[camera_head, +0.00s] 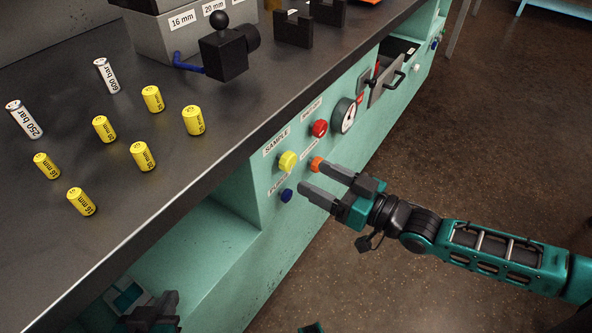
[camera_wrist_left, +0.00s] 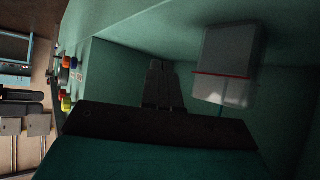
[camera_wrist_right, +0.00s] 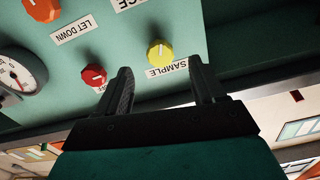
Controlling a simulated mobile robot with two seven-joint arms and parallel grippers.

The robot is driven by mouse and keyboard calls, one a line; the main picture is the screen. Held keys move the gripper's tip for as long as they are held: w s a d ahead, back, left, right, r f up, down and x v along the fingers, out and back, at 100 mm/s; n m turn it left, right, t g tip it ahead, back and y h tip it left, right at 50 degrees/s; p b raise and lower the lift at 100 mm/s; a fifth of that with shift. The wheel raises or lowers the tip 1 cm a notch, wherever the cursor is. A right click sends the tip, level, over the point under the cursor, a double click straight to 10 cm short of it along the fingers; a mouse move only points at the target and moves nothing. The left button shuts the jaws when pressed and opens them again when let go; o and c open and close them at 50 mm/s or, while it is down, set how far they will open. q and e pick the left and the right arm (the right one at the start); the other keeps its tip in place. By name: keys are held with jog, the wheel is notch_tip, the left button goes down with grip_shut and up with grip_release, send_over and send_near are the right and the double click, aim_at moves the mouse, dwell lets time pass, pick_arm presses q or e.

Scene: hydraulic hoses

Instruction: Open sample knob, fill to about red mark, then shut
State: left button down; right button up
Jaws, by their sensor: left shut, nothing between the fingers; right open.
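The yellow sample knob (camera_head: 287,161) sits on the teal panel under the SAMPLE label. It also shows in the right wrist view (camera_wrist_right: 160,53). My right gripper (camera_head: 313,178) is open and empty, its fingers pointing at the panel just right of the knob and apart from it. In the left wrist view, a pale translucent container (camera_wrist_left: 228,50) with a red mark line (camera_wrist_left: 222,74) stands in a teal recess; its fill level cannot be told. My left gripper (camera_wrist_left: 157,66) is shut and empty beside the container. In the head view, parts of my left arm show at the lower left.
Near the yellow knob are a red knob (camera_head: 319,128), an orange knob (camera_head: 316,163), a blue knob (camera_head: 286,194) and a gauge (camera_head: 343,115). The floor right of the panel is clear.

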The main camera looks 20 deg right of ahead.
aim_at(292, 166)
pick_arm(q)
jog(key=shift+w+d+f+b, duration=0.1)
jog(key=shift+w+d+b, duration=0.25)
jog(key=shift+b, duration=0.2)
pick_arm(e)
jog(key=x, duration=0.5)
jog(key=shift+w, duration=0.1)
jog(key=shift+w+a, duration=0.25)
jog(key=shift+a, duration=0.05)
jog(key=shift+c, duration=0.2)
